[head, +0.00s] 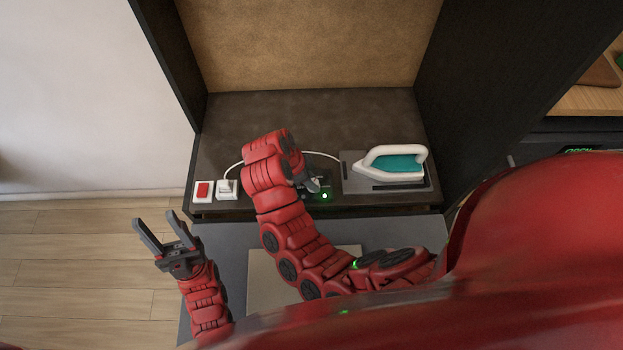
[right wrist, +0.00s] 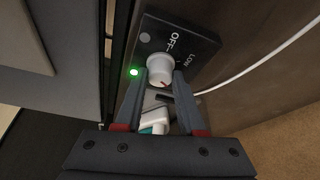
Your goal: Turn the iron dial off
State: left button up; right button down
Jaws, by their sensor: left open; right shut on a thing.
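The iron (head: 395,163), white and teal, rests on a grey plate (head: 350,181) at the right of the dark counter. Its dial (right wrist: 159,71) is a white knob with a small red mark, on a black panel (right wrist: 190,46) lettered OFF and LOW. The red mark is at the knob's lower edge, away from OFF. A green light (right wrist: 134,72) glows beside the panel. My right gripper (right wrist: 164,84) is shut on the dial, one finger on each side. In the head view my right arm hides the dial. My left gripper (head: 156,229) is open and empty, left of the counter.
A red switch (head: 203,190) and a white plug (head: 227,188) sit at the counter's front left. A white cord (head: 320,155) runs behind my right gripper. Dark side walls (head: 172,65) bound the niche. Wooden floor is clear at the left.

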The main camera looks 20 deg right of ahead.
jog(key=n+t, duration=0.1)
jog(key=n, duration=0.2)
jog(key=shift+s+n+b, duration=0.1)
jog(key=shift+n+b, duration=0.25)
jog(key=shift+n, duration=0.05)
jog(key=n+t, duration=0.1)
jog(key=n, duration=0.2)
jog(key=shift+d+n+t+y+b, duration=0.1)
jog(key=shift+n+t+y+b, duration=0.2)
jog(key=shift+t+y+b, duration=0.1)
jog(key=n+t+y, duration=0.1)
jog(key=n, duration=0.3)
jog(key=shift+s+d+b, duration=0.1)
jog(key=shift+s+b, duration=0.05)
jog(key=shift+b, duration=0.2)
jog(key=n, duration=0.2)
jog(key=n+y, duration=0.1)
jog(key=n, duration=0.1)
jog(key=shift+d+t+y, duration=0.15)
jog(key=shift+t+y, duration=0.15)
jog(key=n+y, duration=0.1)
jog(key=n, duration=0.2)
jog(key=shift+d+r+n, duration=0.1)
jog(key=shift+n, duration=0.3)
jog(key=shift+n+y+p, duration=0.6)
jog(key=shift+n+y, duration=0.5)
jog(key=shift+n, duration=1.1)
